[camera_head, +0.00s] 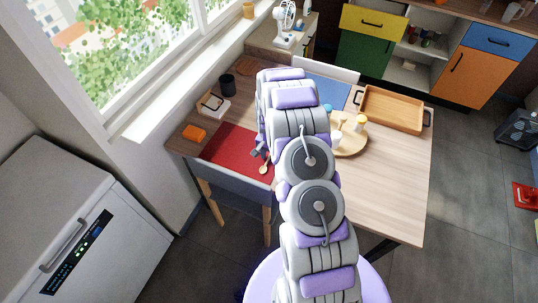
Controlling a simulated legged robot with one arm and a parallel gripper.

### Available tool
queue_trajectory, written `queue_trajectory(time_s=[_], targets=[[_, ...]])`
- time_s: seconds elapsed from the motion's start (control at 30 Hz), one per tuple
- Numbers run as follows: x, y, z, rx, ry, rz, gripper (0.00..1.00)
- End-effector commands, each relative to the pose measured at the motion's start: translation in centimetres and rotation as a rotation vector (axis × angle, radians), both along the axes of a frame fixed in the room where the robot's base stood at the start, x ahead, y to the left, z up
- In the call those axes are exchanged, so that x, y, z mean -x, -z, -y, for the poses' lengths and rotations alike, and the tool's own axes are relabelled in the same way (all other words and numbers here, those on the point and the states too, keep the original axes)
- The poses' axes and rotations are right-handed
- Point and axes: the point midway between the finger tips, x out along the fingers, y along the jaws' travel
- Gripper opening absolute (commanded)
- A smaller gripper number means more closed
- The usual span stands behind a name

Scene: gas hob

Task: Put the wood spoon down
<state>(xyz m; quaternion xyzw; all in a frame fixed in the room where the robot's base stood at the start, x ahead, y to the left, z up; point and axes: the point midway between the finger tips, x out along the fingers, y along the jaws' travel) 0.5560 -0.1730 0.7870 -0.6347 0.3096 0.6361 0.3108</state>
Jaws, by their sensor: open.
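A small wood spoon (264,169) shows at the right part of the red placemat (224,147), close to my arm and near the mat's front edge. My gripper (259,153) is just above and left of the spoon in the picture, mostly hidden behind my own arm links. It is open. Part of the spoon is hidden, and I cannot tell whether it touches the gripper or lies flat on the mat.
The wooden table (395,180) has free room at its right front. A wooden tray (393,109) and a round board (350,141) with small containers stand behind. An orange item (194,133) and a dark cup (227,84) are at left. A chair (236,186) stands in front.

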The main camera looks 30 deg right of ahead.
Motion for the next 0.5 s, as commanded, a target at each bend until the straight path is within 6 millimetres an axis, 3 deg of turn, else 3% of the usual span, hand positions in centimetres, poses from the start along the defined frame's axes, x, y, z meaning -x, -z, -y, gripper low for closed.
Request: queue_trajectory(time_s=[0.23,0.5], targets=[[0.0,-2.5,0.0,0.000,0.000,0.001,0.40],[-0.2,-7.9,0.1,0.002,0.000,0.005,0.40]])
